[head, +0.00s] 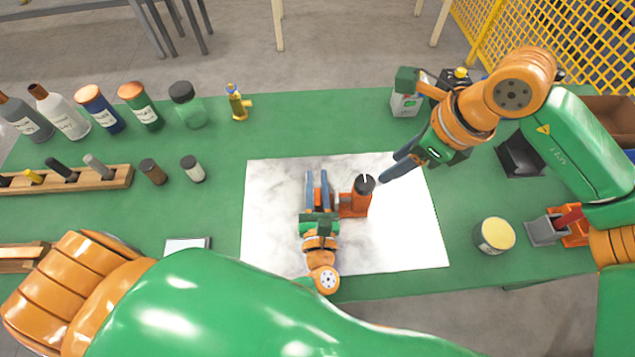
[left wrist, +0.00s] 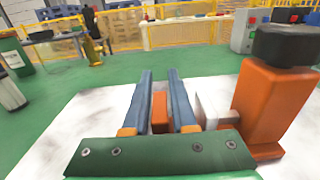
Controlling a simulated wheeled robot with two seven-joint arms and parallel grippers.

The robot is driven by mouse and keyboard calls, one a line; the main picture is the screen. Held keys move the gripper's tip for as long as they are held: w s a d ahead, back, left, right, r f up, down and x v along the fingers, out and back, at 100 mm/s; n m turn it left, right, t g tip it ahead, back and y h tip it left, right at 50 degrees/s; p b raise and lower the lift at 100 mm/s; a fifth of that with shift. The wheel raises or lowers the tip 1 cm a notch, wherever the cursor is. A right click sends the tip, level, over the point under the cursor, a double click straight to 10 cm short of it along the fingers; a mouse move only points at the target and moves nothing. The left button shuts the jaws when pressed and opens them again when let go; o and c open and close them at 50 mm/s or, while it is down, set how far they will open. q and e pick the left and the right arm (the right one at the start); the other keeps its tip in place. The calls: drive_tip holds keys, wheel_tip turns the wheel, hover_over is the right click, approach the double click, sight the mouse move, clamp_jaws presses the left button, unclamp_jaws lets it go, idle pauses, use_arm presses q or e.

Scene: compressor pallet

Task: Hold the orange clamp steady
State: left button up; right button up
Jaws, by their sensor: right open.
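The orange clamp (head: 350,205) stands on the white marbled sheet (head: 275,235), with a black round knob (head: 364,184) on its upright body. In the left wrist view its orange body (left wrist: 265,105) is at the right, with a pale block at its side. My left gripper (head: 318,180) lies low over the sheet, left of the clamp body. Its blue fingers (left wrist: 160,85) close on a small orange part of the clamp between them. My right gripper (head: 390,168) is open and empty, fingertips just right of the knob, apart from it.
Several bottles (head: 145,105) and a wooden rack (head: 100,180) stand at the left. A yellow valve piece (head: 237,103) and a grey box with buttons (head: 405,102) are at the back. A yellow-topped can (head: 494,235) stands right of the sheet. The sheet's left part is clear.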

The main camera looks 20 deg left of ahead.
use_arm(q)
clamp_jaws()
idle(1.1)
